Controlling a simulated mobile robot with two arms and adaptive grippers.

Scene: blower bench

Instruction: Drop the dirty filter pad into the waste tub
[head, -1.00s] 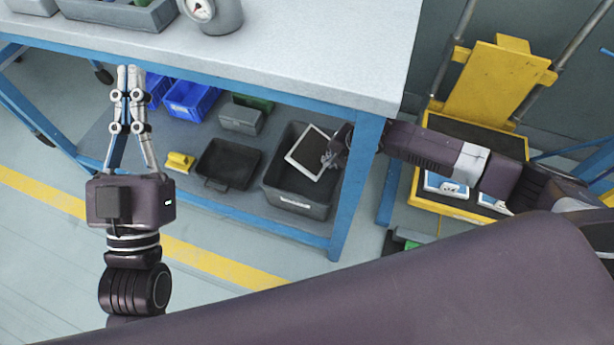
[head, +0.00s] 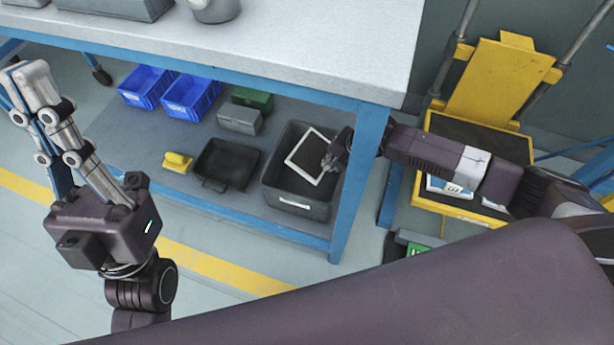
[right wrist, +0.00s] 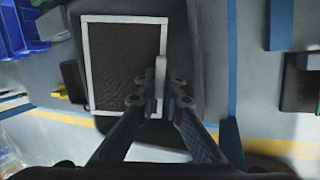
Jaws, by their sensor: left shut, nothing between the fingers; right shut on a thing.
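The dirty filter pad (head: 308,156) is a dark square with a white frame. My right gripper (head: 330,160) is shut on its edge and holds it tilted over the opening of the grey waste tub (head: 298,207), which stands on the bench's lower shelf. In the right wrist view the pad (right wrist: 122,65) lies left of the fingers (right wrist: 162,88), with its right frame edge at the fingertips and the dark tub behind it. From the head view I cannot tell how far the pad is below the rim. My left gripper (head: 28,82) is shut and empty at the far left, away from the tub.
A black tray (head: 226,163), a yellow object (head: 177,161), a grey box (head: 238,120) and two blue bins (head: 190,97) share the shelf. A blue bench leg (head: 352,185) stands just right of the tub. A yellow cart (head: 500,75) stands at the right.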

